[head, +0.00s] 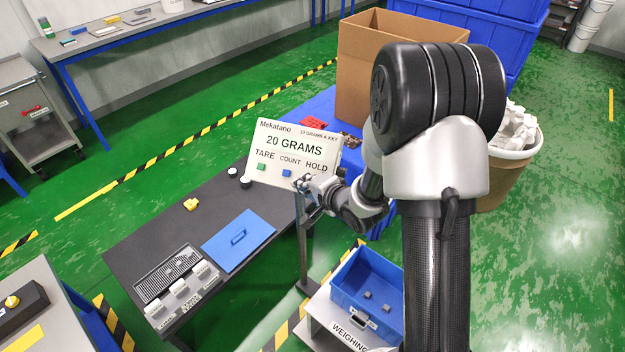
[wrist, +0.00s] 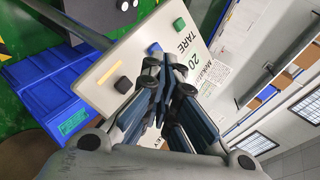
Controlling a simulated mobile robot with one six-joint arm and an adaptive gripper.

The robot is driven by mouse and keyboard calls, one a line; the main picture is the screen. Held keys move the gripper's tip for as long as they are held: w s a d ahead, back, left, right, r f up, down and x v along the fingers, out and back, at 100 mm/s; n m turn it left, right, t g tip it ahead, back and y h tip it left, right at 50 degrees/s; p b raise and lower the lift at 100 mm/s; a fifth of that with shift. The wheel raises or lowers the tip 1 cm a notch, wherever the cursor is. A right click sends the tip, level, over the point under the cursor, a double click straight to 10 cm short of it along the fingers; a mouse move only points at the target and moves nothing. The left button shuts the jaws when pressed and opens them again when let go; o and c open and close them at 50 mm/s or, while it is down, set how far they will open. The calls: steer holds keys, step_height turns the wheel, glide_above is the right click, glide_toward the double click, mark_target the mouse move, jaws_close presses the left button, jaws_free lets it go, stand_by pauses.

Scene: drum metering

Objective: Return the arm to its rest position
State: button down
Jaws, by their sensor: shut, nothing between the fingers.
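My gripper (head: 304,184) is shut and empty, in front of the lower right part of the sign panel (head: 262,140) on a post. The panel reads "20 GRAMS" above TARE, COUNT and HOLD. Its green button (head: 262,167) and blue button (head: 287,173) show in the head view; the area under HOLD is hidden by my gripper. In the wrist view the shut fingers (wrist: 166,88) are in front of the panel (wrist: 105,62), near a dark button (wrist: 122,85). The blue button (wrist: 155,48) and green button (wrist: 179,24) are further along. I cannot tell whether the fingers touch the panel.
A dark table (head: 155,237) holds a blue lid (head: 238,239), a yellow piece and a grey rack. A cardboard box (head: 360,80) and a tub of white pieces (head: 512,150) stand behind my arm.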

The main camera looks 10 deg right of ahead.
steer(key=s+d+r+n+g+h, duration=0.2)
steer(key=s+d+r+n+h, duration=0.3)
steer(key=s+r, duration=0.65)
steer(key=s+a+r+n+g, duration=0.2)
steer(key=s+r+n, duration=0.1)
steer(key=s, duration=0.8)
steer(key=s+a+r+n+g, duration=0.1)
steer(key=s+r+n+g, duration=0.2)
steer(key=s, duration=0.8)
steer(key=shift+s+a+n+y, duration=0.4)
steer(key=shift+n, duration=0.3)
